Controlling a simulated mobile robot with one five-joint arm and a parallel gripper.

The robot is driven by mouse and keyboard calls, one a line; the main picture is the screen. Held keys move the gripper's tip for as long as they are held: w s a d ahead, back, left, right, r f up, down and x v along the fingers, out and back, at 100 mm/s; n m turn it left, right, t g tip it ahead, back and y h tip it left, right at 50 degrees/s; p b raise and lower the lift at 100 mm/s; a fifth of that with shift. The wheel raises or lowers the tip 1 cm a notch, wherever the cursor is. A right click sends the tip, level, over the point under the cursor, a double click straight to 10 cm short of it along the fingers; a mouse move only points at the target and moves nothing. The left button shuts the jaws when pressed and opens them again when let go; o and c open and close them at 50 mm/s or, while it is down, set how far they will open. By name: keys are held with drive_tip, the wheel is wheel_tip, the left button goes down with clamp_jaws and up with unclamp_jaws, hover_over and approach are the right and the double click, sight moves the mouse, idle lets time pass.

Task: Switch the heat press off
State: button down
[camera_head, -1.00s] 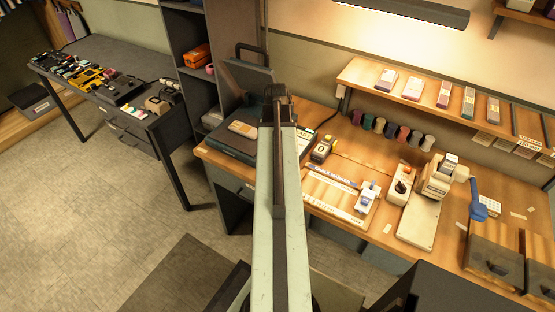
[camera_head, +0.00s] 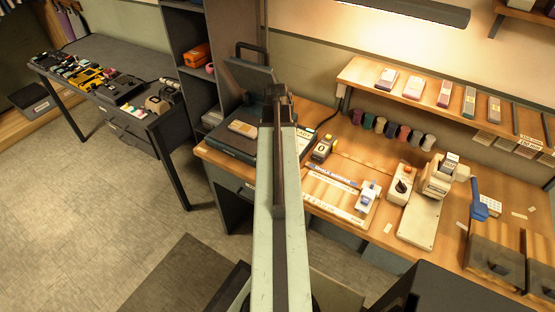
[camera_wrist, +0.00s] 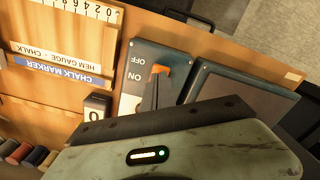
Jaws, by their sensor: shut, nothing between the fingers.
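The switch panel (camera_wrist: 140,60) of the heat press shows in the wrist view, with OFF and ON lettered upside down in the picture. Its orange-tipped switch (camera_wrist: 162,69) stands beside the lettering; which setting it is at I cannot tell. My gripper (camera_wrist: 154,86) is shut and empty, its dark fingers over the panel close to the orange part. Whether they touch it is unclear. The heat press (camera_wrist: 240,95) is right of the panel; in the head view its base (camera_head: 228,143) is left of my arm and its lid (camera_head: 248,78) is raised. My arm hides most of the panel there.
A counter showing 0 (camera_head: 322,148) stands close to the panel. The chalk marker board (camera_head: 335,195), a small hand press (camera_head: 425,205) and a row of thread spools (camera_head: 390,129) are to the right. A dark shelf unit (camera_head: 190,95) rises at the left.

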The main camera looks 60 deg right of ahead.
drive_tip(key=shift+f+b, duration=0.95)
drive_tip(key=shift+f, duration=0.05)
idle(0.3)
drive_tip(key=shift+r, duration=0.1)
wheel_tip(320, 180, up, 7)
drive_tip(key=p, duration=0.7)
